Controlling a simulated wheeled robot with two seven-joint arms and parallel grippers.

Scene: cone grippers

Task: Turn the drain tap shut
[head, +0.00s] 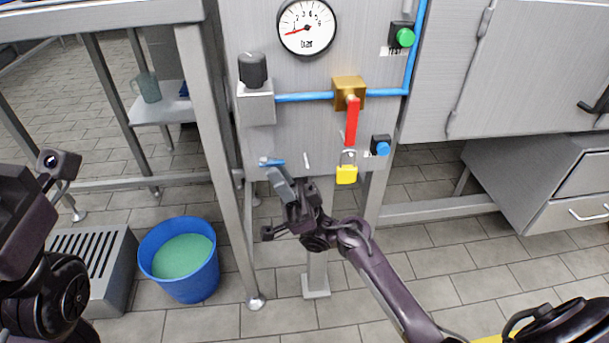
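A small tap with a blue lever (272,162), which I take to be the drain tap, sits low on the grey metal panel. Its lever lies about level. My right gripper (279,180) reaches up from below, with its grey fingertips just under the blue lever. I cannot tell whether they touch it or how far apart they are. The gripper hides what is below the lever. My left gripper (22,190) is at the left edge, partly cut off, far from the tap; its fingers do not show clearly.
A blue bucket (205,283) with greenish contents stands on the floor.

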